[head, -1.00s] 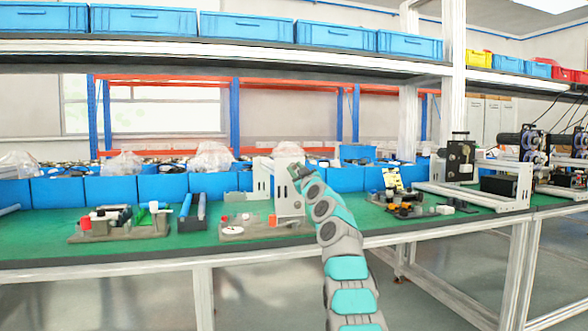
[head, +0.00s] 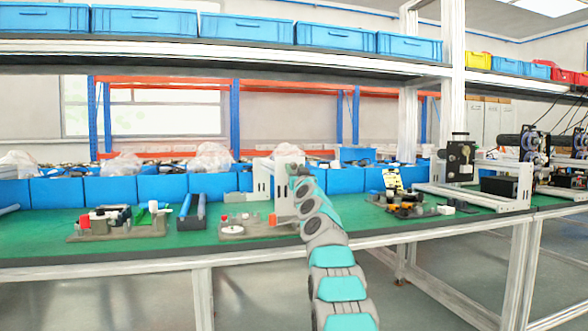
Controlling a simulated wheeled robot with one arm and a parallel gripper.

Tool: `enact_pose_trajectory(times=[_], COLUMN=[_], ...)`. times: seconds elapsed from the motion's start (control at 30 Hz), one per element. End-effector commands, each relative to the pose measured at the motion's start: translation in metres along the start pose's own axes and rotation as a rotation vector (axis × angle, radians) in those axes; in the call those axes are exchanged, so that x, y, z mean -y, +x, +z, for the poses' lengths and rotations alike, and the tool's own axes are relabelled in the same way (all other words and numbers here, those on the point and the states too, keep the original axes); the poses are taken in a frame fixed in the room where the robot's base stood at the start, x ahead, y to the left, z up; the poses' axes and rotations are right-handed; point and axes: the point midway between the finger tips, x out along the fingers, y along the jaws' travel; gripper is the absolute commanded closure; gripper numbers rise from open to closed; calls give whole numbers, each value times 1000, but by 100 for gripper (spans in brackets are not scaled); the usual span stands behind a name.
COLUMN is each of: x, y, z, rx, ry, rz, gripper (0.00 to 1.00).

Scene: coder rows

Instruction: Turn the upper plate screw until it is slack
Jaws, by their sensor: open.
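A white upright plate (head: 263,180) stands on a grey fixture base (head: 255,230) at the middle of the green bench. The upper plate screw is too small to make out or is hidden by my arm. My gripper (head: 294,168) is small in the head view, at the upper right part of the plate. It is open, with its fingers mostly hidden by the wrist. I cannot tell whether it touches the plate or the screw.
A fixture with red and green parts (head: 118,222) stands to the left, beside a dark tray (head: 190,218) holding grey rods. A cluster of small parts (head: 408,205) lies to the right. Blue bins (head: 108,189) line the back. A shelf (head: 250,49) hangs overhead.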

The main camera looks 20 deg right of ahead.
Motion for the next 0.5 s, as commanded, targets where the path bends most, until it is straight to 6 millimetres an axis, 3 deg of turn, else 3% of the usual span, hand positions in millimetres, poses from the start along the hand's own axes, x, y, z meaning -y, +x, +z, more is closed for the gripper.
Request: enact_pose_trajectory(times=[0.23, 0.5], x=[2, 1], y=[1, 0], z=[-1, 0], rx=[3, 1], ry=[177, 198], rz=[54, 61], gripper=[52, 52])
